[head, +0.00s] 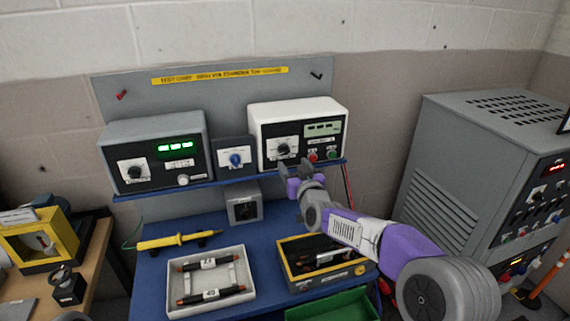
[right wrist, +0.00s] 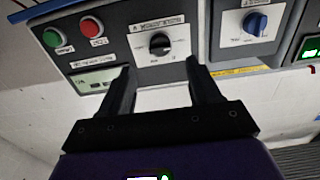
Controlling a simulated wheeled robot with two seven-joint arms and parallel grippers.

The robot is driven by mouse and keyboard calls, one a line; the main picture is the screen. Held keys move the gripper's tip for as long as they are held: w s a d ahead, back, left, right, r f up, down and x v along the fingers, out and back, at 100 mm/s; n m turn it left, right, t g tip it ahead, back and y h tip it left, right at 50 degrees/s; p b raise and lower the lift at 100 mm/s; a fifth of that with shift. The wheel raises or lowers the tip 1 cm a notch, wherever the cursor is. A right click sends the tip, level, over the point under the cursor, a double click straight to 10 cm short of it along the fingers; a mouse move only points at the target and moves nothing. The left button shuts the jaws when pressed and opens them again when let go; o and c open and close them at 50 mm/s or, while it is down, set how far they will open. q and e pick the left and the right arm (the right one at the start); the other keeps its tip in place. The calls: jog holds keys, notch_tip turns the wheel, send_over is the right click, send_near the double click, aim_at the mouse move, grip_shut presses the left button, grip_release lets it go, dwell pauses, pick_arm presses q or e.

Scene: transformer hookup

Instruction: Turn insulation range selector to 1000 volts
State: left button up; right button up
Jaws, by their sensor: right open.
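The white instrument box (head: 298,132) stands on the blue shelf at right, with a black panel carrying a round black selector knob (head: 283,149). The small label and scale print is too small to read. The knob also shows in the right wrist view (right wrist: 160,44), where the panel appears upside down. My right gripper (head: 293,168) is open and empty, just below and in front of that knob. In the right wrist view my fingers (right wrist: 159,66) point toward the panel, one to each side of the knob, and look apart from it. My left gripper is out of view.
Green and red buttons (right wrist: 90,27) sit beside the knob. A small grey box with a blue knob (head: 235,158) and a grey instrument with a green display (head: 155,150) stand to the left. Below are a light tray (head: 170,312) and a yellow-edged tray (head: 287,272).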

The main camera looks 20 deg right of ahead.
aim_at(286, 154)
jog(key=shift+w+a+f+p, duration=0.1)
jog(key=shift+w+p, duration=0.1)
jog(key=shift+w, duration=1.7)
jog(key=shift+w+f+p, duration=0.1)
jog(key=shift+w+p, duration=0.1)
jog(key=shift+w, duration=1.65)
jog(key=shift+c, duration=0.3)
jog(key=c, duration=1)
